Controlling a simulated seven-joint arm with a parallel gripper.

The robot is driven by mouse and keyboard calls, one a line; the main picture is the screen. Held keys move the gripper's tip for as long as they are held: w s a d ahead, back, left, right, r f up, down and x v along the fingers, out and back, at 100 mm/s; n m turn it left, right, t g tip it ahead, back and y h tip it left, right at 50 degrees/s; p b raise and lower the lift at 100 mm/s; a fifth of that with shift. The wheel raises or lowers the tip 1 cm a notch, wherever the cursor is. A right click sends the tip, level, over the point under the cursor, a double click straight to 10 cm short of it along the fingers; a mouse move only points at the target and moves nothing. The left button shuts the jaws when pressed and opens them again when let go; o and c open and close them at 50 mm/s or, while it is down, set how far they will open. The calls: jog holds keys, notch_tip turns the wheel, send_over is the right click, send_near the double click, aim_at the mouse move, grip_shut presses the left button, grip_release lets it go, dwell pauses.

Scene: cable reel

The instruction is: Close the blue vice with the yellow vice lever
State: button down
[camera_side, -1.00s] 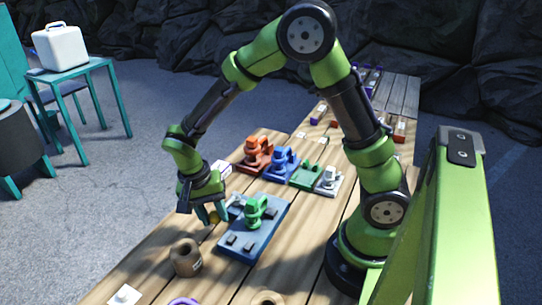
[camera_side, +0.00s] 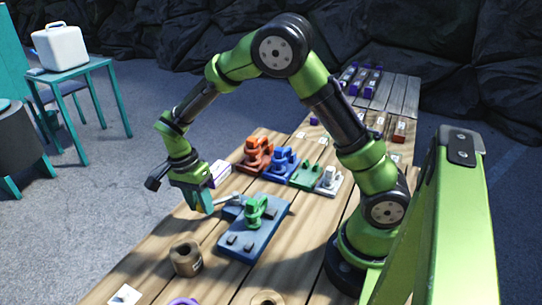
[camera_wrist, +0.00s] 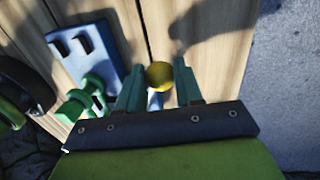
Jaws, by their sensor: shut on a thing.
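The blue vice (camera_side: 258,238) lies on the wooden table, a flat blue plate with a green part (camera_side: 256,208) and dark blocks on top. In the wrist view its blue plate (camera_wrist: 92,62) is left of my gripper. The yellow vice lever shows as a round yellow knob (camera_wrist: 160,75) between my fingers in the wrist view. My gripper (camera_side: 206,208) is shut on this knob, at the left of the plate's far end. In the side view a grey bar (camera_side: 230,197) runs between plate and gripper, and the fingers hide the knob.
Orange (camera_side: 256,152), blue (camera_side: 282,161), green (camera_side: 305,175) and white (camera_side: 328,180) fixtures stand in a row behind the vice. The table's left edge is close to my gripper.

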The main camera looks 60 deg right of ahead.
jog(key=w+d+m, duration=0.1)
jog(key=m, duration=0.2)
jog(key=shift+w+d+y, duration=0.3)
jog(key=shift+w+d, duration=0.05)
jog(key=shift+w, duration=0.05)
jog(key=m, duration=0.1)
jog(key=w+d+m, duration=0.1)
jog(key=d+m, duration=0.1)
jog(key=shift+w+d+r+m+y, duration=0.1)
jog(key=shift+w+d+m+y, duration=0.15)
jog(key=shift+m+y, duration=0.05)
jog(key=d+m, duration=0.2)
jog(key=m, duration=0.1)
jog(key=shift+w+d+t, duration=0.35)
jog(key=shift+t, duration=0.05)
jog(key=shift+d+m+t+y, duration=0.35)
jog(key=shift+d+m, duration=1.05)
jog(key=shift+m, duration=0.6)
jog(key=shift+s+d, duration=0.1)
jog(key=c, duration=0.8)
grip_release()
jog(key=shift+o, duration=0.2)
